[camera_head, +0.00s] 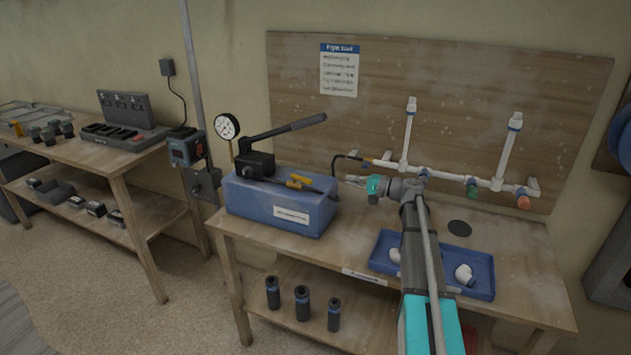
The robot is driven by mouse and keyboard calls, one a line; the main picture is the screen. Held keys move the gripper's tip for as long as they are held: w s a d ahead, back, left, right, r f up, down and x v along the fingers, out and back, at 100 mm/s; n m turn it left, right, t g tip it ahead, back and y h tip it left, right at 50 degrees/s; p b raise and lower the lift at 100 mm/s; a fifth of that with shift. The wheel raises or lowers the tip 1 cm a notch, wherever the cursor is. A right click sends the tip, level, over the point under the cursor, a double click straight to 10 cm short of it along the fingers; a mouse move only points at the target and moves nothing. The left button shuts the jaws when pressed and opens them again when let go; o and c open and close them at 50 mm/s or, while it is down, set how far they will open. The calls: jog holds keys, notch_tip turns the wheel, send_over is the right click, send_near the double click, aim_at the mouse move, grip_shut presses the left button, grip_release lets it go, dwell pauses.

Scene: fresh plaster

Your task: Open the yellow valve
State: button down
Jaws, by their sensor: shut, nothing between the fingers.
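A small yellow valve handle (300,181) lies on top of the blue pump box (275,212), near its right end. My gripper (347,179) points left, just right of the box and apart from the yellow handle in the picture. Its fingers are shut with nothing between them. Whether it is level with the handle or deeper is hard to tell. A dark hose or bar partly covers the area below the handle.
A black pump lever (290,130) and a gauge (227,126) rise above the box. White pipes (455,178) with coloured fittings run along the backboard. A blue tray (480,285) with white fittings lies beside my arm. Another bench (70,155) stands left.

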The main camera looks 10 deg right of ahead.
aim_at(306, 181)
jog(key=shift+w+a, duration=0.1)
jog(key=x, duration=0.9)
jog(key=a, duration=0.1)
jog(key=s+a, duration=0.1)
jog(key=shift+s+a, duration=0.25)
jog(key=shift+a, duration=0.1)
jog(key=shift+s+a, duration=0.4)
jog(key=shift+a, duration=0.1)
jog(key=shift+s+d, duration=0.1)
jog(key=shift+d, duration=0.15)
